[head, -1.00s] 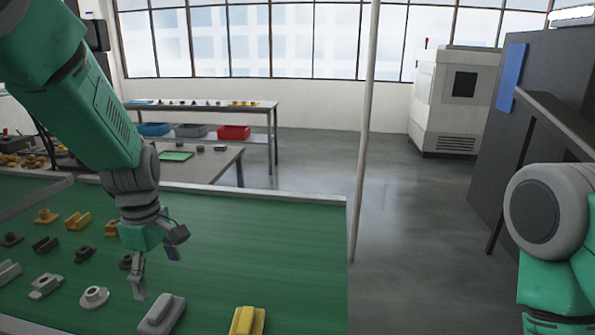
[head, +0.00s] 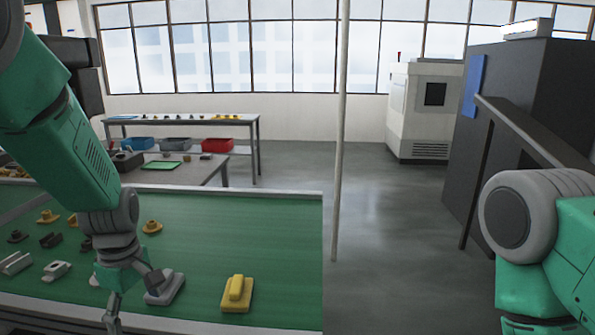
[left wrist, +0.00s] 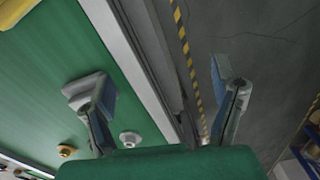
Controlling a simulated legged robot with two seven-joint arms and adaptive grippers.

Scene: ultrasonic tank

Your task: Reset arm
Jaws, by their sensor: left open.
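My left arm comes down from the upper left of the head view. Its gripper (head: 125,305) is low over the near edge of the green work surface (head: 270,225), in front of a grey part (head: 165,288). In the left wrist view the two fingers of my left gripper (left wrist: 165,88) are spread wide, with nothing between them. One finger overlaps a grey part in that view; the other is over the grey floor. My right arm shows at the right edge of the head view, with its gripper out of frame.
A yellow part (head: 237,293) sits right of the left gripper. Several yellow, black and grey parts lie on the left side of the green surface. A table with bins (head: 175,144) stands behind. A thin pole (head: 340,150) and a dark cabinet (head: 520,120) are at right.

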